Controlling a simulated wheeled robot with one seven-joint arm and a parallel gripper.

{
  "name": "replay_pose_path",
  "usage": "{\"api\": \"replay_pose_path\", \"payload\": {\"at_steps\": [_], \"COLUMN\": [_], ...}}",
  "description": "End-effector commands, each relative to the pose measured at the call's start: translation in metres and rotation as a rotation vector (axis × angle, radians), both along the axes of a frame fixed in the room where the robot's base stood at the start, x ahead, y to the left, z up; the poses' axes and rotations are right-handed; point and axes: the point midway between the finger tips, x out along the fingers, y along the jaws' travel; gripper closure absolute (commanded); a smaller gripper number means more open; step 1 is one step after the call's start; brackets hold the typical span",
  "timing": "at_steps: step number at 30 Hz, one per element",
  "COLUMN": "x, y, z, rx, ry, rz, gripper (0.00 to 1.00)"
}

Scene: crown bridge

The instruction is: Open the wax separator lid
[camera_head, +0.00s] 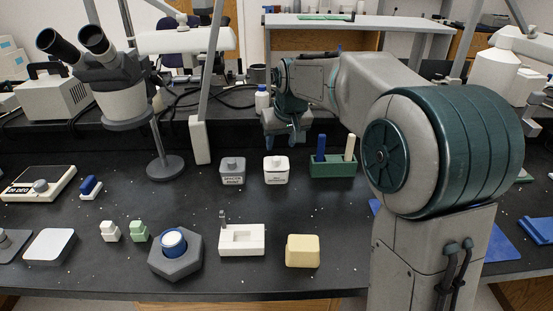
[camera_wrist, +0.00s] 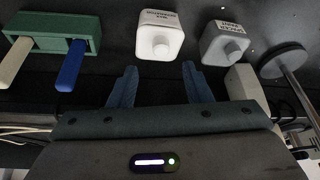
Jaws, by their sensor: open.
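The wax separator is a small white jar (camera_head: 276,173) with a printed label and a white knobbed lid (camera_head: 276,161). It stands upright on the black bench, with the lid on it. In the wrist view the white jar (camera_wrist: 160,35) lies beyond and between my fingertips, apart from them. My gripper (camera_head: 286,143) is open and empty, behind and above the jar in the head view. Its two spread blue-grey fingers also show in the wrist view (camera_wrist: 160,76).
A similar grey jar (camera_head: 232,173) stands close to the left. A green holder (camera_head: 333,169) with blue and ivory sticks is close to the right. A microscope stand (camera_head: 165,168) is further left. A hexagonal block (camera_head: 176,264), a white tray (camera_head: 242,247) and a yellow block (camera_head: 302,251) line the front.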

Motion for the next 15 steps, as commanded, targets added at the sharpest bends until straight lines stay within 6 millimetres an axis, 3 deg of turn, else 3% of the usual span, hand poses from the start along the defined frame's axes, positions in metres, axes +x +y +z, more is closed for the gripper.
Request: {"api": "replay_pose_path", "payload": {"at_steps": [1,6,15], "x": [0.004,0.016,0.026], "y": [0.002,0.007,0.012], "z": [-0.014,-0.043,-0.067], "rx": [0.000,-0.001,0.000], "ry": [0.004,0.002,0.000], "rz": [0.001,0.004,0.005], "gripper": [0.55,0.55,0.55]}}
